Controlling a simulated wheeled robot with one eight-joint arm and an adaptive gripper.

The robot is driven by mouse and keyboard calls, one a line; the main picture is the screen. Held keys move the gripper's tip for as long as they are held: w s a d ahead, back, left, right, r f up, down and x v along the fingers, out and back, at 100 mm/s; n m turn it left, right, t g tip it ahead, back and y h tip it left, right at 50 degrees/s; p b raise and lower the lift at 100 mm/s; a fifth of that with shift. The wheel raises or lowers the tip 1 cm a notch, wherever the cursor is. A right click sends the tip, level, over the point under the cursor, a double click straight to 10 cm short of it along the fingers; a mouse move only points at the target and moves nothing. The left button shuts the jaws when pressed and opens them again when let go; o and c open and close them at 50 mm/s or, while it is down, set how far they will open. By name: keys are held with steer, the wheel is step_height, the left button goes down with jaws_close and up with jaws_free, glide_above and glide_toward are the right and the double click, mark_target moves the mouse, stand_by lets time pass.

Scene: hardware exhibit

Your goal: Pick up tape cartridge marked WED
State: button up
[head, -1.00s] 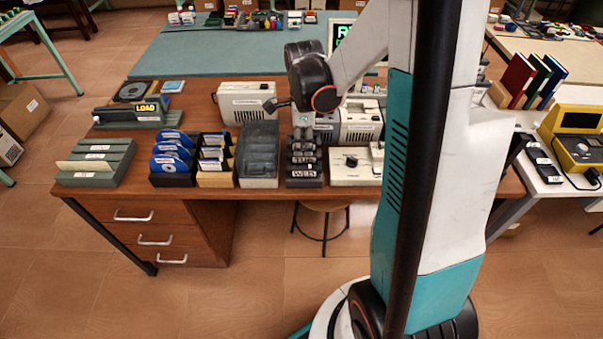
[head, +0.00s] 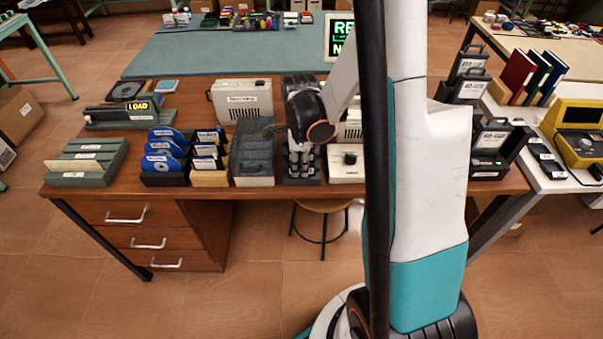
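The dark cartridge rack (head: 301,181) stands near the front edge of the brown desk. My gripper (head: 300,160) points down over it and covers most of the cartridges. The label WED cannot be read now, as my gripper hides that part of the rack. The fingertips are down among the cartridges or just above them; I cannot tell which. Whether the fingers are open or shut on a cartridge is too small to see.
A grey lidded box (head: 254,165) stands close on the left, with blue disks (head: 165,150) beyond it. A cream device with a black knob (head: 347,163) stands close on the right. A beige machine (head: 243,100) is behind. My arm hides part of the desk.

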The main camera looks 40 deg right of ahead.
steer(key=shift+c, duration=0.3)
jaws_close()
steer(key=shift+r, duration=0.1)
